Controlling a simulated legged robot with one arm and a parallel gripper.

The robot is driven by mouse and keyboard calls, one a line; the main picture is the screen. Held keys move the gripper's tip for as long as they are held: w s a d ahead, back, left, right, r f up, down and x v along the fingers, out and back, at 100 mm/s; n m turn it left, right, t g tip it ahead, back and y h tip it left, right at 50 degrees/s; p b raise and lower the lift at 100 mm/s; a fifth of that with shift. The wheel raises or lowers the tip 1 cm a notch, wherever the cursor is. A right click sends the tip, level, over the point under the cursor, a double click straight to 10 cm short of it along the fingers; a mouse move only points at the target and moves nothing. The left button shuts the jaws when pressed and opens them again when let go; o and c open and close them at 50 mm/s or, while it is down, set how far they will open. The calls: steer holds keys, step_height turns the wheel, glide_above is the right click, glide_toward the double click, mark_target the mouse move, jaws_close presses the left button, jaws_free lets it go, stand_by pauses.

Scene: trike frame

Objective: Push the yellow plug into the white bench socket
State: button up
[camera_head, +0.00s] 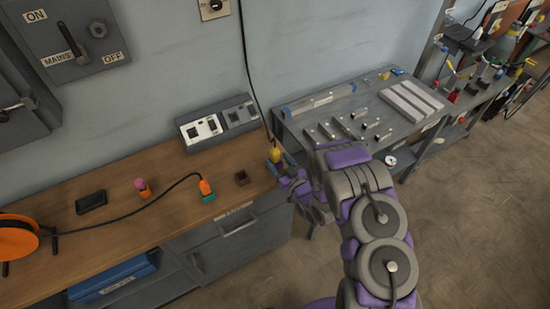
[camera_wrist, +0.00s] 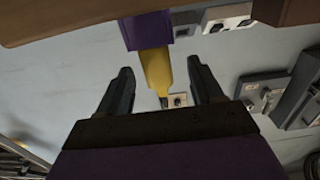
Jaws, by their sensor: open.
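The yellow plug (camera_head: 275,155) is upright near the right end of the wooden bench, at the tip of my gripper (camera_head: 283,169). In the wrist view the yellow plug (camera_wrist: 156,70) is between the two dark fingers of my gripper (camera_wrist: 160,68), with gaps on both sides. A purple-blue block (camera_wrist: 148,30) adjoins the plug's end there. The white bench socket (camera_head: 207,127) is on a grey unit at the back of the bench, left of the plug. The socket also shows upside down in the wrist view (camera_wrist: 232,17).
A dark cable (camera_head: 245,60) hangs down the wall. A tool table (camera_head: 400,130) stands right.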

mark_target(272, 151)
steer(key=shift+w+a, duration=0.3)
steer(key=shift+a, duration=0.2)
steer(key=shift+w+a, duration=0.25)
steer(key=shift+a, duration=0.2)
steer(key=shift+w+d, duration=0.15)
steer(key=shift+d, duration=0.15)
steer(key=shift+w+d+r+b, duration=0.2)
steer(key=shift+w+d+b, duration=0.15)
steer(key=shift+w, duration=0.2)
steer(key=shift+w+d+r+b, duration=0.15)
steer(key=shift+w+d+b, duration=0.15)
steer(key=shift+w, duration=0.2)
steer(key=a, duration=0.1)
steer(key=w+a, duration=0.1)
steer(key=a, duration=0.1)
steer(key=shift+w+a+f, duration=0.15)
steer(key=shift+w, duration=0.1)
steer(key=shift+s+a, duration=0.1)
steer(key=shift+a, duration=0.25)
steer(key=shift+d, duration=0.7)
steer(key=c, duration=0.5)
steer(key=shift+c, duration=0.9)
steer(key=shift+a, duration=0.2)
steer(key=c, duration=0.4)
